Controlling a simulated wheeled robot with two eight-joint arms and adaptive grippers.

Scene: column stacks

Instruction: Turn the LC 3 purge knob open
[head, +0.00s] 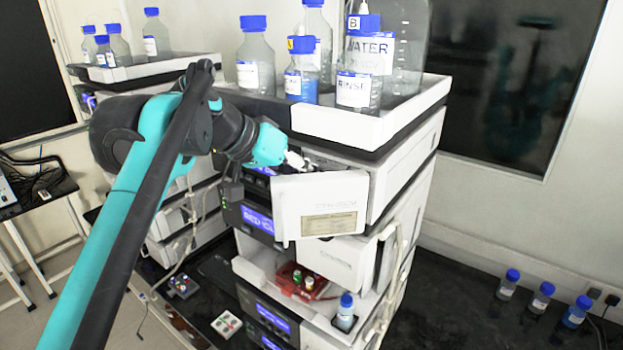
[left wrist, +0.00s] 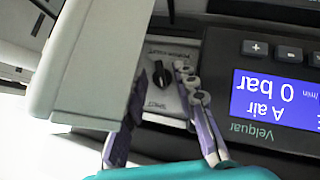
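The purge knob (left wrist: 160,73) is a small black knob on a pale plate (left wrist: 165,98), seen in the left wrist view beside a blue pump display (left wrist: 275,98) that appears upside down and reads 0 bar. My left gripper (left wrist: 160,72) is open, with one finger on each side of the knob; I cannot tell whether either finger touches it. In the head view my left gripper (head: 295,160) is at the upper front of the instrument stack (head: 405,195), and the knob is hidden there. No LC 3 label is readable. My right gripper is not in view.
A white panel (head: 320,205) stands out from the stack front just below my left gripper. A pale panel edge (left wrist: 100,60) lies close beside the left finger. Solvent bottles (head: 256,60) stand in the white tray (head: 345,128) on top. Three blue-capped bottles (head: 540,297) stand at right.

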